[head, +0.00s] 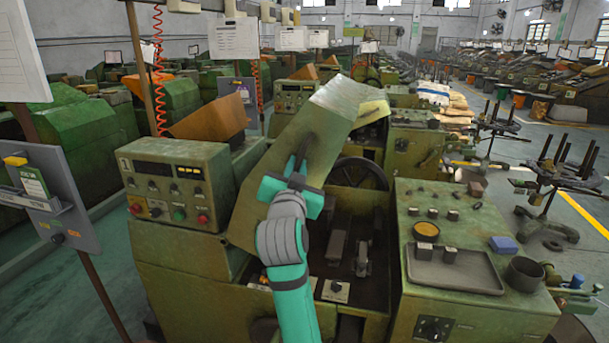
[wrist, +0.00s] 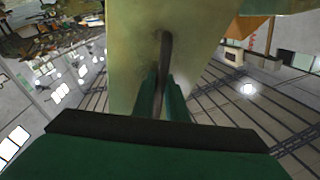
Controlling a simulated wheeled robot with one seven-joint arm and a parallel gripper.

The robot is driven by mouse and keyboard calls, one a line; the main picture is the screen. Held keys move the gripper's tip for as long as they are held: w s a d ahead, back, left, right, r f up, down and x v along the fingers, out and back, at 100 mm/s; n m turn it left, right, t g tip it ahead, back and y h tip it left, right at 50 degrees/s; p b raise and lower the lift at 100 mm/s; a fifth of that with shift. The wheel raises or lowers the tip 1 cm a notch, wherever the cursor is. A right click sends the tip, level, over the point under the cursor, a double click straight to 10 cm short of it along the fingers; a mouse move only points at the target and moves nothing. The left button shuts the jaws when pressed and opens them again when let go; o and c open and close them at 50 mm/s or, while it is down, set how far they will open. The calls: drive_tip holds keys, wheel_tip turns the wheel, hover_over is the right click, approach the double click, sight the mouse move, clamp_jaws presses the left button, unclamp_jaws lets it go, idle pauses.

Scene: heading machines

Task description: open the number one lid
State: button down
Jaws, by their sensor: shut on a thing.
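The number one machine is the near green one, with a "1" on its control box (head: 175,185). Its green lid (head: 312,125) stands tilted up, and the machine's inside (head: 350,235) with a dark wheel shows beside and below it. My gripper (head: 297,172) is at the lid's outer face. In the wrist view my gripper (wrist: 163,100) is shut on the lid's dark handle (wrist: 166,55), with the lid's face (wrist: 200,40) right behind it. My arm covers part of the machine's front in the head view.
A green bench top (head: 410,200) with a grey tray (head: 455,268), a blue block (head: 503,245) and a dark cup (head: 524,273) is to the right. A grey panel (head: 60,195) on a post stands at left. More machines stand behind.

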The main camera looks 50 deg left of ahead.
idle(0.3)
drive_tip(key=c, duration=2)
unclamp_jaws()
drive_tip(key=shift+c, duration=0.2)
drive_tip(key=v, duration=1)
drive_tip(key=shift+s+d, duration=0.3)
